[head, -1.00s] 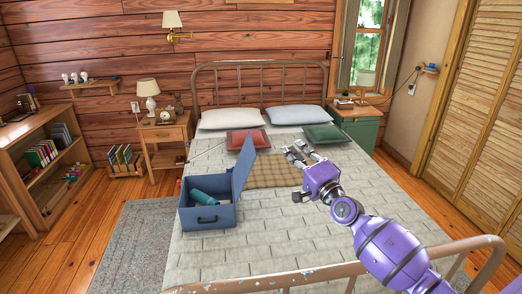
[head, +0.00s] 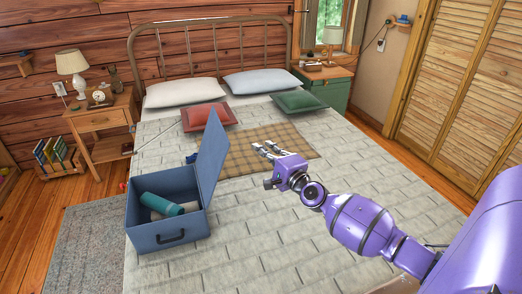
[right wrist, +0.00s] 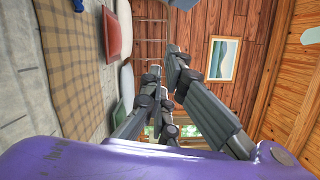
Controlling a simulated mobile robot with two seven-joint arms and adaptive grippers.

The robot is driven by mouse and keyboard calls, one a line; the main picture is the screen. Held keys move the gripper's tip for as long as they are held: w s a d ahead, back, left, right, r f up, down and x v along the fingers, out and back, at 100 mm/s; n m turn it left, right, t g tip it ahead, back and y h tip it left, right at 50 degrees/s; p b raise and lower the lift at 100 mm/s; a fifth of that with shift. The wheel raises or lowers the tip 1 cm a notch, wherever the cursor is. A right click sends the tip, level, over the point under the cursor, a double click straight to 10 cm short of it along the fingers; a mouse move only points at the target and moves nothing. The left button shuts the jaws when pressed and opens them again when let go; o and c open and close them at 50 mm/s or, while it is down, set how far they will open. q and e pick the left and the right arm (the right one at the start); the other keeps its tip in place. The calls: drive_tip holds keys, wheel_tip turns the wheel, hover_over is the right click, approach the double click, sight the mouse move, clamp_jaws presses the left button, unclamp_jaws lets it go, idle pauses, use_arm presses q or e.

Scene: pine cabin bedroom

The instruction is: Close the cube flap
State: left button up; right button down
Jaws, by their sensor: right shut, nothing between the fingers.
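The blue cube-like box (head: 168,228) sits on the bed with its top open. Its flap (head: 211,158) stands up, tilted slightly, on the box's right side. A teal rolled item (head: 162,204) and a beige item (head: 166,214) lie inside. My right gripper (head: 262,149) is to the right of the flap, apart from it, over the plaid cloth. Its fingers are shut and empty; they also show in the right wrist view (right wrist: 168,72), where the box does not appear. My left gripper is not in view.
A plaid cloth (head: 288,146) lies on the quilted bed (head: 270,235). A red cushion (head: 208,117), a green cushion (head: 299,102) and two pale pillows are toward the metal headboard (head: 205,50). A nightstand (head: 98,120) stands left of the bed. The quilt right of the box is mostly clear.

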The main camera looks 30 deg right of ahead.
drive_tip(key=w+a, duration=0.3)
drive_tip(key=w, duration=0.5)
drive_tip(key=shift+a+r+p, duration=0.35)
drive_tip(key=shift+r+p, duration=0.05)
drive_tip(key=shift+r, duration=0.05)
